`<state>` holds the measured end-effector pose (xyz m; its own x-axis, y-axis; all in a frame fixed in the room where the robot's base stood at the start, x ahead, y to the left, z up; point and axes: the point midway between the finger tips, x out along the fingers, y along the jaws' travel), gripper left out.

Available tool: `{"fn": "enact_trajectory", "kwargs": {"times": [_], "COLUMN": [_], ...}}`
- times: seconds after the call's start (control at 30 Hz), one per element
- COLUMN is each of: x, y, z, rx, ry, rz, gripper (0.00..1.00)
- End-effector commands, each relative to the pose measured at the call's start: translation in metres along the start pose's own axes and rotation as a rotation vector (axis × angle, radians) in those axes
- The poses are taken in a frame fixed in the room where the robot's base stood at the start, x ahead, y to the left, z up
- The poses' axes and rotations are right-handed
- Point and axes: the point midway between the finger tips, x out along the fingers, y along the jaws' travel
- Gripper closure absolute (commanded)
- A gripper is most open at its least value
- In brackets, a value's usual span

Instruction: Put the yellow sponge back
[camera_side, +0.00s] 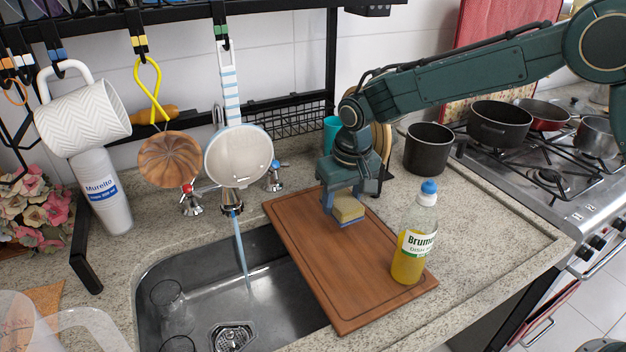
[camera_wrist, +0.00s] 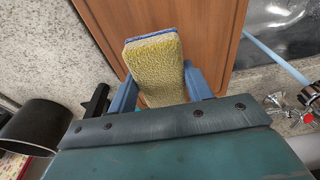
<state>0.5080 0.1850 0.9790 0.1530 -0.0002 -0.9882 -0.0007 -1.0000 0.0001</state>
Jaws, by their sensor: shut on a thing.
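The yellow sponge (camera_side: 348,208) has a blue layer on one face. My gripper (camera_side: 342,210) is shut on it, over the far part of the brown cutting board (camera_side: 375,285). In the wrist view the sponge (camera_wrist: 157,68) sits between the two blue fingers of my gripper (camera_wrist: 160,88), with the board (camera_wrist: 205,20) behind it. I cannot tell whether the sponge touches the board or hangs just above it.
A bottle of yellow liquid (camera_side: 412,245) stands on the board's right part. The sink (camera_side: 275,315) with running water lies left. A dark pot (camera_side: 429,149) stands right of my gripper. A wire basket (camera_side: 295,120), a cyan cup (camera_side: 331,133) and a rack with hanging mug (camera_side: 85,118) are behind.

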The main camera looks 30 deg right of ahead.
Motion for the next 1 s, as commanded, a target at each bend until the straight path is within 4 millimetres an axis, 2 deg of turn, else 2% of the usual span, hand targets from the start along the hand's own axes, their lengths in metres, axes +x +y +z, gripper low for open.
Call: {"fn": "enact_trajectory", "kwargs": {"times": [0.3, 0.8, 0.83, 0.93, 1.0], "x": [0.034, 0.04, 0.04, 0.04, 0.04], "y": [0.0, 0.0, 0.0, 0.0, 0.0], "z": [0.006, 0.006, 0.006, 0.006, 0.006], "rx": [0.0, 0.0, 0.0, 0.0, 0.0], "ry": [-0.002, -0.001, -0.001, 0.0, 0.0], "rz": [0.001, 0.0, 0.0, 0.0, 0.0], "gripper": [0.71, 0.71, 0.46, 0.28, 0.28]}}
